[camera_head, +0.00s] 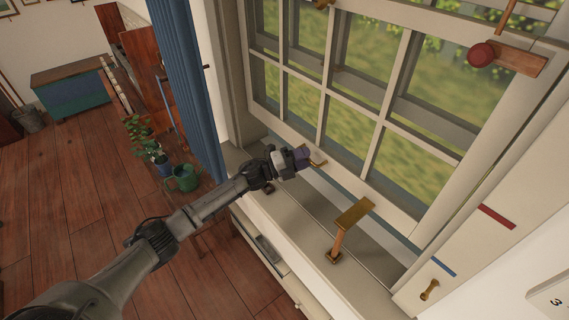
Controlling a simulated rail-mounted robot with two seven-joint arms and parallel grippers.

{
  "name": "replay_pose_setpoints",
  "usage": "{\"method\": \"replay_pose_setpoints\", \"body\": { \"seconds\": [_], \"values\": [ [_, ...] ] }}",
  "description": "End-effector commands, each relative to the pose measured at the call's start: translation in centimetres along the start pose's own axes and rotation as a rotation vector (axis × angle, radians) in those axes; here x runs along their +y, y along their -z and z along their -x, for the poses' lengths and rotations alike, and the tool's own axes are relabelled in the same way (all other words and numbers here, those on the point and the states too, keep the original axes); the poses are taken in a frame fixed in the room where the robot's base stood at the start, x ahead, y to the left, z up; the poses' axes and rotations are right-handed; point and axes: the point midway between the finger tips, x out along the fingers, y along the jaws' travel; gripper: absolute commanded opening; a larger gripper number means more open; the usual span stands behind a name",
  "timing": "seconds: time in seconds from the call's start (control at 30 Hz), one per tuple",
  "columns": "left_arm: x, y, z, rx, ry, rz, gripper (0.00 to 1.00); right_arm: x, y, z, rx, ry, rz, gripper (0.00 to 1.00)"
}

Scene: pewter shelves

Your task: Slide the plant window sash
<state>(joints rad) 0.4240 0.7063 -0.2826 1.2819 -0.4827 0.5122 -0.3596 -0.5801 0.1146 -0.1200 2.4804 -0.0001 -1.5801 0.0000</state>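The window sash (376,150) is a white frame with several panes, and green foliage shows through the glass. Its bottom rail (398,220) stands a little above the grey sill (290,215). A brass piece (318,158) sits at the rail's left part, and a larger brass plate (354,213) on a post is farther right. My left arm reaches in from the lower left. My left gripper (303,156) is at the rail beside the left brass piece. Its fingers are small and dark here; whether they touch or grip the brass cannot be told. My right gripper is not in view.
The right jamb carries a red mark (497,216), a blue mark (444,266) and a brass hook (429,290). A red knob (482,55) is at the upper right. A blue curtain (187,80), green watering can (182,178) and potted plant (145,140) are left.

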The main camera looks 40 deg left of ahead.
Motion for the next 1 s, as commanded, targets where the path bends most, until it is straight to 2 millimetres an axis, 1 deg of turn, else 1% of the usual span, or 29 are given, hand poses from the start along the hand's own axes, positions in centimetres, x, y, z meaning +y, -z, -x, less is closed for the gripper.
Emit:
{"method": "replay_pose_setpoints", "body": {
  "seconds": [0.07,0.3,0.5,0.6,0.73,0.83,1.0],
  "values": [
    [0.3,0.0,1.4,0.001,-0.005,-0.001,0.36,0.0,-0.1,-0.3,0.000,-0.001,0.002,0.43],
    [0.3,0.1,6.1,0.001,-0.005,-0.001,0.36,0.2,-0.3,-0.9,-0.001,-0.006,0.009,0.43],
    [0.2,0.0,9.5,0.001,-0.004,-0.002,0.36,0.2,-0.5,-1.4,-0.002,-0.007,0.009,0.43],
    [0.1,0.0,10.8,0.001,-0.002,-0.001,0.36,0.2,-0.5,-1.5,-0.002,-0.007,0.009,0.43],
    [0.0,0.0,11.9,0.000,-0.001,-0.002,0.36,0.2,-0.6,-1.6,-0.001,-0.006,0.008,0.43],
    [0.0,0.0,12.4,0.001,-0.001,-0.002,0.36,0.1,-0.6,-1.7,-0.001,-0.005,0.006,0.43],
    [-0.1,0.0,12.8,0.001,0.000,-0.002,0.36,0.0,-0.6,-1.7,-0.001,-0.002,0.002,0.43]
  ]
}}
